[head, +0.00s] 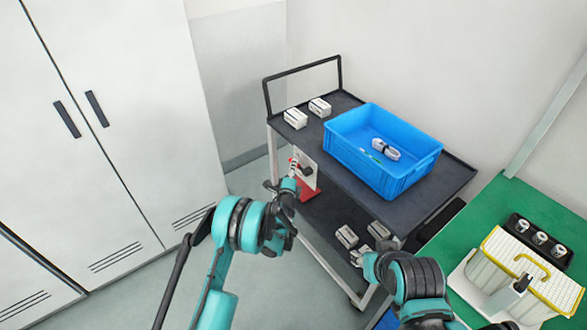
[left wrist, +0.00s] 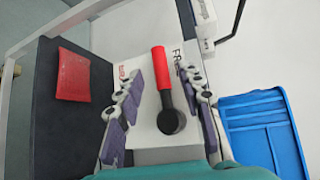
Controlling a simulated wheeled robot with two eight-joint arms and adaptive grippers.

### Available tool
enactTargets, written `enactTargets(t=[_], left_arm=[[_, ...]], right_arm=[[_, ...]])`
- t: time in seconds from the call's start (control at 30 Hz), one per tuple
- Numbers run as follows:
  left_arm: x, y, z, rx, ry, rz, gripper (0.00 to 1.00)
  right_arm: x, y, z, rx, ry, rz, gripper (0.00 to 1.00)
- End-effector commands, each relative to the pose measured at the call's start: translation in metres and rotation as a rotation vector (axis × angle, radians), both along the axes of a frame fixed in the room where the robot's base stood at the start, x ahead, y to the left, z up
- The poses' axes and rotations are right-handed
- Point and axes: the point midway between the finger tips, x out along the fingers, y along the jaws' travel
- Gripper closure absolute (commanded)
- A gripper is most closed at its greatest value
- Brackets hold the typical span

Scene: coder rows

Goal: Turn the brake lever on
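The brake lever (left wrist: 161,68) has a red grip and a round black pivot. It is mounted on a white plate (left wrist: 146,136) with partly hidden lettering. In the left wrist view the grip points up the picture, slightly tilted left. My left gripper (left wrist: 155,95) is open, with one purple-padded finger on each side of the lever and gaps between. In the head view my left gripper (head: 293,178) is at the cart's near left end, in front of the white plate, and mostly hides the lever. My right gripper (head: 366,262) is by the cart's near corner; its fingers are unclear.
The dark cart (head: 437,197) carries a blue crate (head: 372,172) with small items inside and two white blocks (head: 295,118) beside it. More pale blocks (head: 346,236) sit on its lower shelf. A green table (head: 480,213) stands right; white cabinets (head: 115,150) stand left.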

Motion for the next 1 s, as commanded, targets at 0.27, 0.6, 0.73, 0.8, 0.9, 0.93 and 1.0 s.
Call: enactTargets(t=[0.27, 0.6, 0.73, 0.8, 0.9, 0.93, 1.0], left_arm=[[0.029, -0.004, -0.005, -0.001, 0.000, 0.000, 0.62], [0.031, -0.004, -0.004, -0.002, 0.001, 0.001, 0.78], [0.031, -0.004, -0.004, -0.002, 0.001, 0.001, 1.00], [0.031, -0.004, -0.004, -0.002, 0.001, 0.001, 1.00], [0.031, -0.004, -0.004, -0.002, 0.001, 0.000, 1.00], [0.030, -0.004, -0.004, -0.004, 0.003, 0.001, 1.00], [0.030, -0.004, -0.004, -0.007, 0.008, 0.001, 1.00]], right_arm=[[0.000, 0.000, -0.011, 0.000, 0.000, 0.000, 0.60], [0.000, 0.000, -0.010, 0.000, 0.000, 0.000, 0.60], [0.000, 0.000, -0.010, 0.000, 0.000, 0.000, 0.60], [0.000, 0.000, -0.010, 0.000, 0.000, 0.000, 0.60], [0.000, 0.000, -0.010, 0.000, 0.000, 0.000, 0.60], [0.000, 0.000, -0.010, 0.000, 0.000, 0.000, 0.60], [0.000, 0.000, -0.010, 0.000, 0.000, 0.000, 0.60]])
